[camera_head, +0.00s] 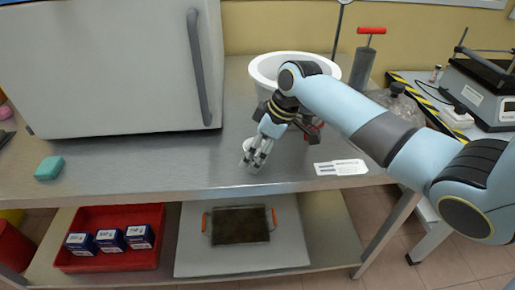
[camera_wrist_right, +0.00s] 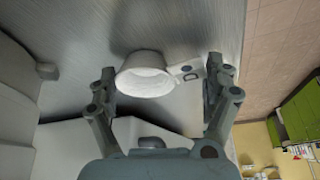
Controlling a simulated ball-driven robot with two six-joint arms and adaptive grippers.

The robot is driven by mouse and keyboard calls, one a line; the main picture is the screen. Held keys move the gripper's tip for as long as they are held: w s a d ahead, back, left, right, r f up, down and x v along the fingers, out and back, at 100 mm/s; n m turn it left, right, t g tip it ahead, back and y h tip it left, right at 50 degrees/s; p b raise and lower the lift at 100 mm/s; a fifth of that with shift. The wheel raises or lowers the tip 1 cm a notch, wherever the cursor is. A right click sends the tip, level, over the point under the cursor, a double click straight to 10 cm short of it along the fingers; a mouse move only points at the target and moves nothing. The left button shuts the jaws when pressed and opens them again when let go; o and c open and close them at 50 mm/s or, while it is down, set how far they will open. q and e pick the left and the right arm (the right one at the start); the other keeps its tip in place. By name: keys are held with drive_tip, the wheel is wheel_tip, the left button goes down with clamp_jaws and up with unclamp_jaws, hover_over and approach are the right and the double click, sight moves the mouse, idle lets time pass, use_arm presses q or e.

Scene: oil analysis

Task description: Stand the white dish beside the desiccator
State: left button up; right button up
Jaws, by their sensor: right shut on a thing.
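My right gripper (camera_head: 256,160) is low over the front of the steel bench, left of the white label card. It is shut on a small white dish (camera_wrist_right: 146,76), which shows between the two fingers in the right wrist view. In the head view the dish (camera_head: 247,144) is mostly hidden behind the fingers; I cannot tell whether it touches the bench. A clear glass vessel with a dark knob, apparently the desiccator (camera_head: 402,103), stands at the right of the bench, partly behind my right arm. My left gripper is not in view.
A white cabinet (camera_head: 110,70) fills the back left. A teal block (camera_head: 49,168) and a white label card (camera_head: 341,167) lie near the front.

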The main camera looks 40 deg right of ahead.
drive_tip(key=shift+f, duration=0.1)
drive_tip(key=o, duration=0.8)
drive_tip(key=shift+o, duration=0.9)
use_arm(q)
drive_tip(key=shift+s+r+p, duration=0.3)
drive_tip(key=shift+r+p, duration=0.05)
drive_tip(key=shift+p, duration=0.05)
use_arm(e)
drive_tip(key=v, duration=1.2)
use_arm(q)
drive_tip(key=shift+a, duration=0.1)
